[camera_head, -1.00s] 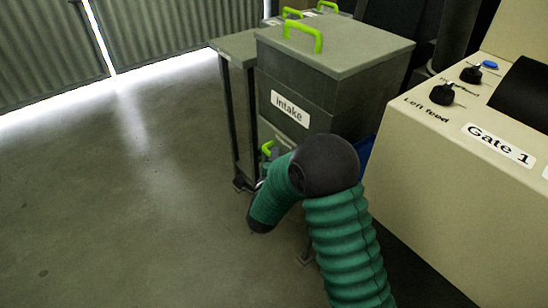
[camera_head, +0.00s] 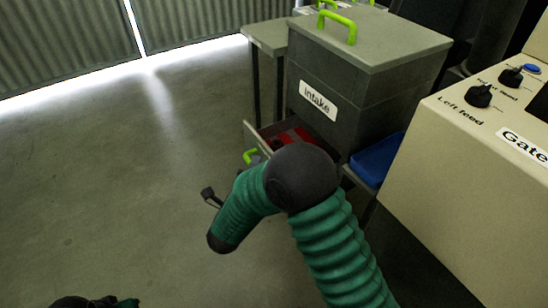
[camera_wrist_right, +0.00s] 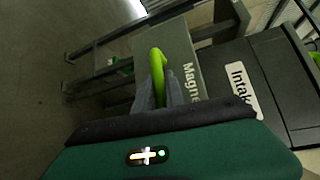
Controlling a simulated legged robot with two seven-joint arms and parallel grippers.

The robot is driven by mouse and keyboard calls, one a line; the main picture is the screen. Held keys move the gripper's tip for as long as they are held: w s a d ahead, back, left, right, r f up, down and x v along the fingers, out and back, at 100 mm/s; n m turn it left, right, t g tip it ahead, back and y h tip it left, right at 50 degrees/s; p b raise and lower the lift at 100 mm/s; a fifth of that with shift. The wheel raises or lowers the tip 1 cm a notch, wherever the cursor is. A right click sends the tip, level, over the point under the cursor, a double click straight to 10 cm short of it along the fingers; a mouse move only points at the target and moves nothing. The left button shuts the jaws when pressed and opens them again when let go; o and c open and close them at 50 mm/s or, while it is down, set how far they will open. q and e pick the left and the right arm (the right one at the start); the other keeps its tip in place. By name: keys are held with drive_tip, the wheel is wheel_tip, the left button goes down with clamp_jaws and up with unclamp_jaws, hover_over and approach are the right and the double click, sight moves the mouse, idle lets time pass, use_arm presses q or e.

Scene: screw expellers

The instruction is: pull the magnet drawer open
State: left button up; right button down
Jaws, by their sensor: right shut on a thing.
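The magnet drawer (camera_head: 252,137) is pulled part way out of the grey intake cabinet, below the "Intake" label, and red shows inside it. Its front with part of a "Magnet" label shows in the right wrist view (camera_wrist_right: 181,60). Its bright green handle (camera_head: 251,156) stands on the drawer front; in the right wrist view the handle (camera_wrist_right: 156,65) rises between my fingers. My right gripper (camera_wrist_right: 158,90) is shut on this handle. In the head view my forearm hides most of the gripper.
The intake cabinet (camera_head: 365,90) has a green-handled lid. A blue bin (camera_head: 377,160) sits to its right. A beige control panel (camera_head: 470,170) with knobs stands at the right. A grey side table (camera_head: 262,36) stands behind. The floor at left is clear.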

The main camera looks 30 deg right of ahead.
drive_tip(key=a, duration=0.6)
drive_tip(key=shift+s+f, duration=0.3)
drive_tip(key=shift+s, duration=0.05)
drive_tip(key=c, duration=1.4)
unclamp_jaws()
drive_tip(key=shift+r, duration=0.1)
drive_tip(key=shift+w, duration=0.1)
